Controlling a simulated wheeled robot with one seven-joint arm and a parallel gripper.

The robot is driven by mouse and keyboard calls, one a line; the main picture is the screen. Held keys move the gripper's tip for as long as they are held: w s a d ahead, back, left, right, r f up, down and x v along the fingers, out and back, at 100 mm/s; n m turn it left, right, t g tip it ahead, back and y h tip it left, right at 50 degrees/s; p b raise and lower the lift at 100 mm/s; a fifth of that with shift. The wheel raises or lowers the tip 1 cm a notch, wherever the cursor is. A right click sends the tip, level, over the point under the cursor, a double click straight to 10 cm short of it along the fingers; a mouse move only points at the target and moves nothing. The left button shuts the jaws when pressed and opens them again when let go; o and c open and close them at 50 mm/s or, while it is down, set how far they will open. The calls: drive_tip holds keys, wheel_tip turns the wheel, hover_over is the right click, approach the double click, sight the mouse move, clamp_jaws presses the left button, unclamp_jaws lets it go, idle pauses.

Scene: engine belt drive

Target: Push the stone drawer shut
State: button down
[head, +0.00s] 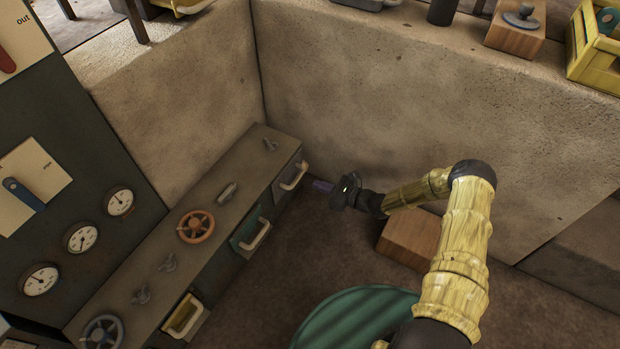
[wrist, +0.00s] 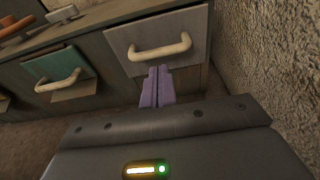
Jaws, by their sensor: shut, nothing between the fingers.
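The stone drawer is the pale grey one (wrist: 135,37) with a cream bar handle (wrist: 160,52), at the far end of the low cabinet. It also shows in the head view (head: 283,188); how far it stands out is hard to tell. My gripper (wrist: 158,70) is shut and empty, its purple fingers side by side. They point at the drawer front just below the handle in the wrist view. In the head view my gripper (head: 318,185) is right of the drawer, with a small gap seeming to remain. Contact is not clear.
A teal drawer (head: 238,243) and an open yellow drawer (head: 188,318) are along the same cabinet (head: 150,240). An orange wheel (head: 196,227) is on top. A stone wall (head: 400,100) rises behind. A wooden block (head: 405,240) lies beneath my arm.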

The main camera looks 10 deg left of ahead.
drive_tip(key=p+v, duration=0.3)
drive_tip(key=v, duration=0.5)
drive_tip(key=shift+s+d, duration=0.2)
drive_tip(key=shift+d, duration=0.05)
drive_tip(key=s+d+r+n+g+h+p, duration=0.1)
drive_tip(key=s+d+r+n+h+p, duration=0.5)
drive_tip(key=r, duration=0.9)
drive_tip(key=s+d+r+n+g+h+p, duration=0.15)
drive_tip(key=s+r+n+h, duration=0.25)
drive_tip(key=s+r+n, duration=0.8)
drive_tip(key=s+d+r+n+g+h+p, duration=0.1)
drive_tip(key=s+d+r+n+h+p, duration=0.25)
drive_tip(key=r, duration=1.45)
wheel_tip(320, 180, up, 38)
drive_tip(key=w+n+p, duration=0.1)
drive_tip(key=p, duration=3.7)
drive_tip(key=shift+a+h+p, duration=0.3)
drive_tip(key=shift+h+p, duration=0.05)
drive_tip(key=shift+h, duration=0.1)
